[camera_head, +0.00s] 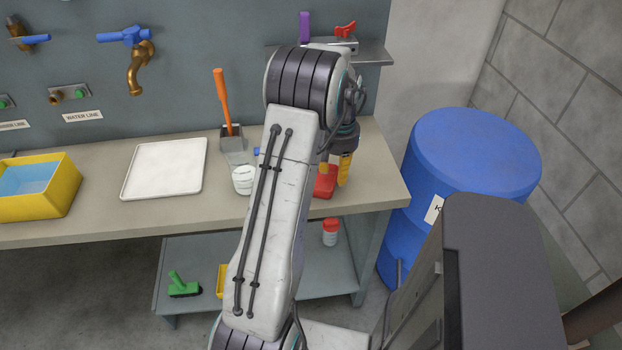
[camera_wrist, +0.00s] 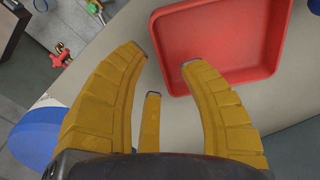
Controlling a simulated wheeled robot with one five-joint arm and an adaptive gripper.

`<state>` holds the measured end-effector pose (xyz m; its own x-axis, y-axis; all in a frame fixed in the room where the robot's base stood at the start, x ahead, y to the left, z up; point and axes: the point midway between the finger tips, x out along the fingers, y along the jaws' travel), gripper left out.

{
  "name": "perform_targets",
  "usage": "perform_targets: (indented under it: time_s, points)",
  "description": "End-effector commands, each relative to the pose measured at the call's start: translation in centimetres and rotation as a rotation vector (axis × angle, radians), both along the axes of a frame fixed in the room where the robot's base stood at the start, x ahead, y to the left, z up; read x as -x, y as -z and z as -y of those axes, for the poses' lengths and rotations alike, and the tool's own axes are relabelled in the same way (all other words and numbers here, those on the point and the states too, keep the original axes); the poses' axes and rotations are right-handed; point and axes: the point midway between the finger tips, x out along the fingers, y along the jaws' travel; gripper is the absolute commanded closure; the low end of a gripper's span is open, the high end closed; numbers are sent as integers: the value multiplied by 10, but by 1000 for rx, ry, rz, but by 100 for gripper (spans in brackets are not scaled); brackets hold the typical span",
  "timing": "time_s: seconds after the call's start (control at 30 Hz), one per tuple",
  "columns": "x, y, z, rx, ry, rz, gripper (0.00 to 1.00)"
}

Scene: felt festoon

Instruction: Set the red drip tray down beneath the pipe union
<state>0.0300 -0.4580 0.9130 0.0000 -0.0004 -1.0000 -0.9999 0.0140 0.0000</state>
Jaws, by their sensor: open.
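The red drip tray (camera_head: 325,182) lies on the right end of the workbench, partly hidden behind my arm in the head view. In the wrist view the square, shallow, empty tray (camera_wrist: 220,45) fills the upper right. My gripper (camera_wrist: 163,60) has yellow fingers spread apart with nothing between them. One fingertip overlaps the tray's lower-left edge, and the other is outside it; contact cannot be told. In the head view my gripper (camera_head: 335,172) points down at the tray. A brass pipe fitting (camera_head: 68,95) is on the back panel above the "WATER LINE" label; I cannot tell if it is the union.
A white tray (camera_head: 165,168), a yellow bin (camera_head: 62,195), a white tub (camera_head: 243,180) and a grey holder with an orange-handled tool (camera_head: 223,105) stand on the bench. A brass tap (camera_head: 138,68) juts above. A blue barrel (camera_head: 480,150) stands right of the bench.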

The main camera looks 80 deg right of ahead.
Motion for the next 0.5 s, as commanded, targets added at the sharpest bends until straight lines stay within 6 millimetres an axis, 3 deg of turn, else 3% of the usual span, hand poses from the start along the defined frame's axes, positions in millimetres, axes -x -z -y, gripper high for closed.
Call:
perform_targets:
  time_s: [0.2,0.5]
  points:
    - [1,27,-3,-3,0,0,62]
    - [1,37,-2,-1,0,0,62]
